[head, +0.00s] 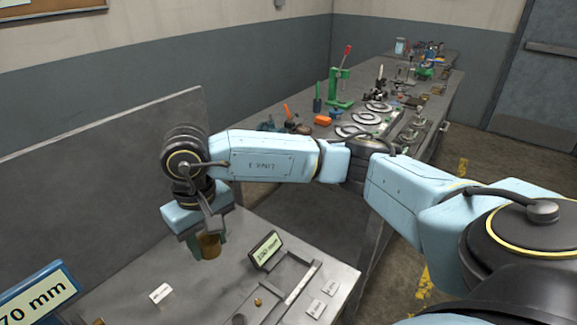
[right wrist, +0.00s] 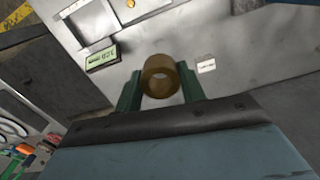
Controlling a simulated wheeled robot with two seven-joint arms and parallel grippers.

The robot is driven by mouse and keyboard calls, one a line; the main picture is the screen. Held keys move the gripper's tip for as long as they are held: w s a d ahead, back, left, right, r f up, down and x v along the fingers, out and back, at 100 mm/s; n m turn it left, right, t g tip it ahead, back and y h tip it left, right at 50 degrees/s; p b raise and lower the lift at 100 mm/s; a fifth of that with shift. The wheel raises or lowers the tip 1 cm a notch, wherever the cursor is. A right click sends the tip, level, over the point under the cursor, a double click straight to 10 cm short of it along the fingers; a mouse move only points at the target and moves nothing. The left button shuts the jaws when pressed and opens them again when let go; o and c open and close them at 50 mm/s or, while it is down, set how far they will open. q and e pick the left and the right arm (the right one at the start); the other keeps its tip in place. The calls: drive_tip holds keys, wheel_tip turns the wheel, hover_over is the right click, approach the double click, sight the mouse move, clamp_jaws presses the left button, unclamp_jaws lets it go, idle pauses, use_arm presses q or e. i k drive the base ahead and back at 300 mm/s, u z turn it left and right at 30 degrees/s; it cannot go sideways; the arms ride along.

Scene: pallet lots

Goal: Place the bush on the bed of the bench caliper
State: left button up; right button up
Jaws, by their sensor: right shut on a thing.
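The bush is a short brass-brown ring. In the right wrist view the bush (right wrist: 160,78) sits between the green fingers of my right gripper (right wrist: 160,92), which is shut on it. In the head view the right gripper (head: 207,246) points down over the left part of the near table, with the bush (head: 210,245) between its fingers, partly hidden. It appears held above the table top. I cannot make out the bench caliper for certain; a small display (head: 265,250) reading in mm stands on the table beside a grey recessed fixture (head: 290,283). My left gripper is not in view.
A larger display (head: 40,297) showing "70 mm" is at the lower left. Small white labels (head: 160,292) lie on the table. A grey panel (head: 100,165) rises behind. A long bench (head: 425,125) with several tools stands at the back right.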

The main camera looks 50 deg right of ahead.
sight(290, 272)
drive_tip(key=k, duration=0.85)
drive_tip(key=u, duration=3.55)
drive_tip(key=k, duration=2.15)
drive_tip(key=z, duration=2.15)
drive_tip(key=i, duration=0.5)
